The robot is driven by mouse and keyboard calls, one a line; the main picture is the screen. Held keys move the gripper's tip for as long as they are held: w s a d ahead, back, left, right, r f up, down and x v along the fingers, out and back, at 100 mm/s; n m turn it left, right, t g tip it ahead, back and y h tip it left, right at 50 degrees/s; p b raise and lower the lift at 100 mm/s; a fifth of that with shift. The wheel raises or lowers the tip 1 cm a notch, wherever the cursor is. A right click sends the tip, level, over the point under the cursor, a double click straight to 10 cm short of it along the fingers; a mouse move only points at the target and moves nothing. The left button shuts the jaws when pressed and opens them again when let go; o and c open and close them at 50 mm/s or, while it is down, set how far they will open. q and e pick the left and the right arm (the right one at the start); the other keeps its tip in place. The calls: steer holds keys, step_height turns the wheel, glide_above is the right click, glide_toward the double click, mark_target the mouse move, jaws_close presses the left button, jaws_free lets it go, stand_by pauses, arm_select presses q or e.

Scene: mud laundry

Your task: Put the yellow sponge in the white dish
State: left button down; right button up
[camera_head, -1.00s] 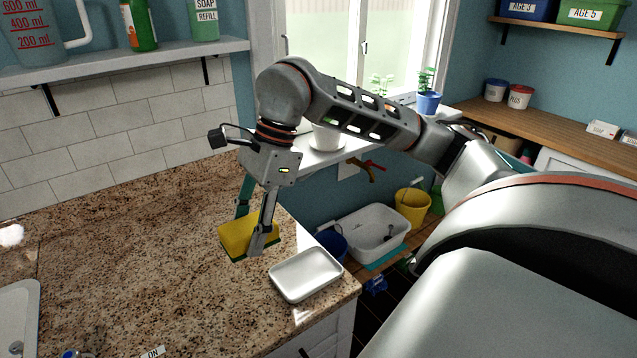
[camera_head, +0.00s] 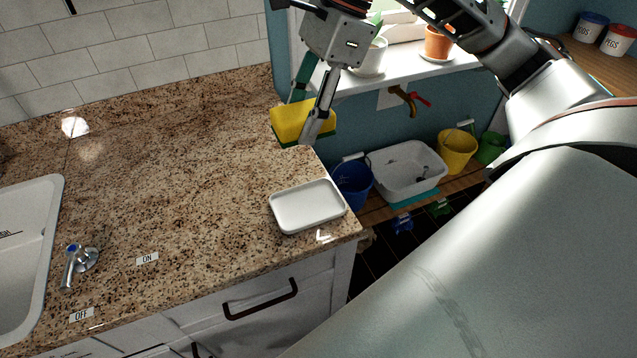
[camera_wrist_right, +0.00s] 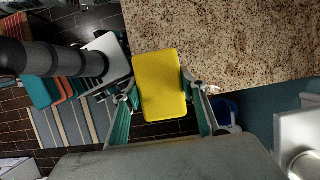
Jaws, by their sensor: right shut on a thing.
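The yellow sponge (camera_head: 292,122), with a darker green underside, is held between the fingers of my right gripper (camera_head: 302,128). It appears raised, near the counter's back right edge. In the right wrist view the sponge (camera_wrist_right: 158,85) sits between both fingers, partly across the counter edge. The white dish (camera_head: 307,206) is a shallow, empty rectangle on the counter's front right corner, nearer than the sponge and apart from it. An arm that seems to be my left one shows at the left of the right wrist view; its gripper (camera_wrist_right: 118,85) is too unclear to read.
The speckled granite counter (camera_head: 180,190) is clear left of the dish. A sink (camera_head: 25,250) and tap (camera_head: 78,262) are at the left. Beyond the right edge are a blue bucket (camera_head: 352,185), a white basin (camera_head: 405,182) and a yellow bucket (camera_head: 457,152). A windowsill (camera_head: 385,78) lies behind.

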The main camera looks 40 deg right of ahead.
steer(key=shift+d, duration=0.1)
steer(key=shift+f, duration=0.45)
glide_above(302, 208)
steer(key=d, duration=0.1)
step_height(302, 208, down, 14)
steer(key=shift+s+d+f, duration=0.1)
steer(key=shift+d+f, duration=0.05)
steer(key=shift+f, duration=2.35)
steer(key=shift+f, duration=0.15)
steer(key=o, duration=0.8)
